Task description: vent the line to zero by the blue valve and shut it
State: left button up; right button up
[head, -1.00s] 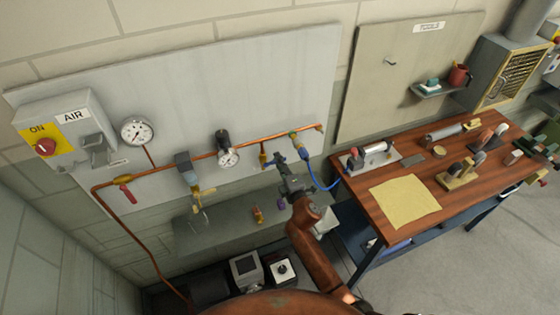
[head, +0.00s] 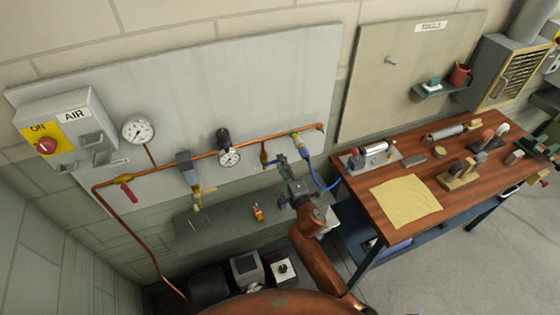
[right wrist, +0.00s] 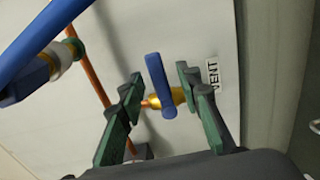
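The blue valve handle (right wrist: 160,84) sits on a brass body (right wrist: 178,95) beside the VENT label (right wrist: 213,76) in the right wrist view. My right gripper (right wrist: 158,78) is open, with one green-padded finger on each side of the handle and a gap visible on both sides. In the head view my right gripper (head: 284,165) is just below the pipe's right end, by the brass vent branch (head: 264,153). It hides the blue handle there. The line gauges (head: 138,130) and (head: 229,157) show, but their readings are too small to tell. My left gripper is out of view.
The copper pipe (head: 110,183) runs along the wall panel, with a red-handled valve (head: 125,181) at left. A blue hose (head: 318,178) hangs close right of my right gripper. A wooden bench (head: 365,205) stands to the right; a grey shelf (head: 200,237) lies below.

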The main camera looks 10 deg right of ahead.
jog(key=s+d, duration=0.1)
jog(key=s, duration=0.8)
jog(key=shift+s+d, duration=0.15)
jog(key=shift+d, duration=0.1)
